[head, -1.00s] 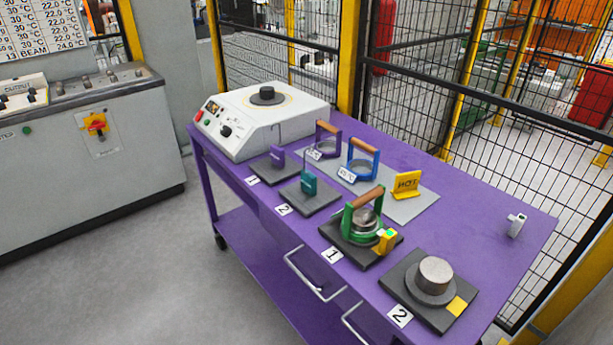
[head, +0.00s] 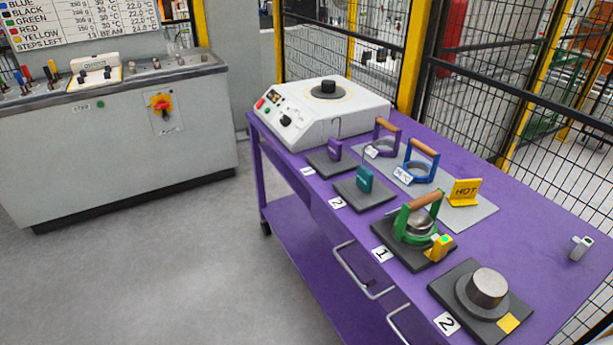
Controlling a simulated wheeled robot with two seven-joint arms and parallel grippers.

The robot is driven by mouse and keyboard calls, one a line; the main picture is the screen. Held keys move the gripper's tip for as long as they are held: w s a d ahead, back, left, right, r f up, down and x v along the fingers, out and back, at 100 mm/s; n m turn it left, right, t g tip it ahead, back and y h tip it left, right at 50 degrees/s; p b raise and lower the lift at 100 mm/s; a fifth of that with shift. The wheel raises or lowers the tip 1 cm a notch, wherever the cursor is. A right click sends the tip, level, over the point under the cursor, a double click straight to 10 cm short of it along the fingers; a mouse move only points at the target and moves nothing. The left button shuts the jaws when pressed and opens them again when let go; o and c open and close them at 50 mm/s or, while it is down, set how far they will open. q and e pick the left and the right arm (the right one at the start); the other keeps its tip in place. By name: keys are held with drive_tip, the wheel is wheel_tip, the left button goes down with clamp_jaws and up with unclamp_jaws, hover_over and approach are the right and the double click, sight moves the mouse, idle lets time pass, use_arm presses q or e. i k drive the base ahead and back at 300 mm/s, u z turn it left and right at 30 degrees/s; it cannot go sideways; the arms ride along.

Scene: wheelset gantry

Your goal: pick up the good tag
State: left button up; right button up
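No object in the head view is plainly labelled as the good tag. A purple tag-like piece (head: 334,147) stands on the dark plate marked 1 at the back of the purple table. A small grey-white piece (head: 581,248) stands alone near the table's right edge. I cannot tell what it is. Neither of my grippers is in view.
The purple table (head: 545,215) also holds a white machine (head: 330,108), a purple ring (head: 387,137) and blue ring (head: 422,160) with wooden handles, a green handled holder (head: 417,222), a yellow HOT sign (head: 464,192) and a grey cylinder (head: 489,287). Open floor (head: 190,260) lies left.

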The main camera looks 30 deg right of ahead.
sight(365, 178)
drive_tip(key=u, duration=0.45)
drive_tip(key=i, duration=2.95)
drive_tip(key=z, duration=1.7)
